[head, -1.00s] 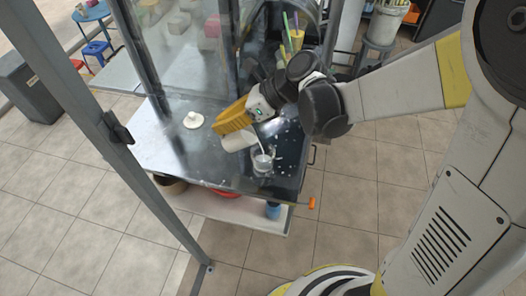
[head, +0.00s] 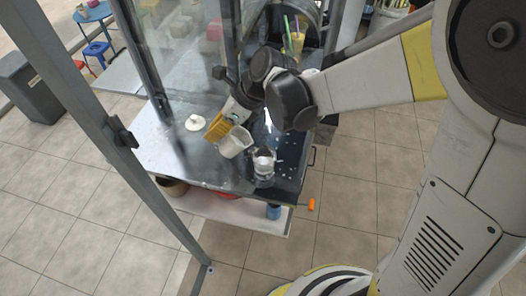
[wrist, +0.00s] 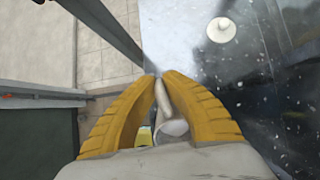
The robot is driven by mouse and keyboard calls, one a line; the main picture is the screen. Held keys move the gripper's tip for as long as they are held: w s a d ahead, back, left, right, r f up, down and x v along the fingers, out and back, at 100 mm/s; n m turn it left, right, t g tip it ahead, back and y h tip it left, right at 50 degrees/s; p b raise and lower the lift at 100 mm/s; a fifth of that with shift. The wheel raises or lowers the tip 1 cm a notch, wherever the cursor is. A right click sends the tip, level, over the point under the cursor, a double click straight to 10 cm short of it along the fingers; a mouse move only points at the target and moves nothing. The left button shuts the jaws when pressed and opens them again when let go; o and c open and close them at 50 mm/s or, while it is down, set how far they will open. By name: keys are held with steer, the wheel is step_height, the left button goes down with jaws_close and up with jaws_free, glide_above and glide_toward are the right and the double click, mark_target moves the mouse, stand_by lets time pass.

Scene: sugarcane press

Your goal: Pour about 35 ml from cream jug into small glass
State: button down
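The cream jug (head: 234,145) is off-white and hangs above the metal counter, left of the small glass. It leans only a little, and no stream shows from it. My gripper (head: 218,128) has its yellow fingers closed on the jug's handle. The small clear glass (head: 264,170) stands upright on the counter, apart from the jug. Its upper part looks whitish; the exact level is unclear.
A white lid-like disc with a knob (head: 195,122) lies on the counter at the left. White specks dot the dark counter around the glass. A yellow cup with straws (head: 294,42) stands behind. A grey post (head: 112,128) rises at the left.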

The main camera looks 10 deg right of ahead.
steer(key=a+f+h+b, duration=0.1)
steer(key=f, duration=0.1)
steer(key=a+f+h+b, duration=0.1)
steer(key=f+h, duration=0.1)
steer(key=f, duration=0.1)
steer(key=f+h+b, duration=0.1)
steer(key=f+b, duration=0.1)
steer(key=f, duration=0.1)
steer(key=shift+w+a+g+h, duration=0.3)
steer(key=shift+w+a+g, duration=0.05)
steer(key=shift+a+g, duration=0.05)
steer(key=shift+w+f+h, duration=0.1)
steer(key=shift+f+h, duration=0.2)
steer(key=shift+h, duration=0.2)
stand_by(1.0)
steer(key=shift+a+f+h+b, duration=0.2)
steer(key=shift+f+h+b, duration=0.3)
steer(key=shift+f+b, duration=0.1)
steer(key=shift+r, duration=0.15)
steer(key=shift+d, duration=0.1)
stand_by(0.6)
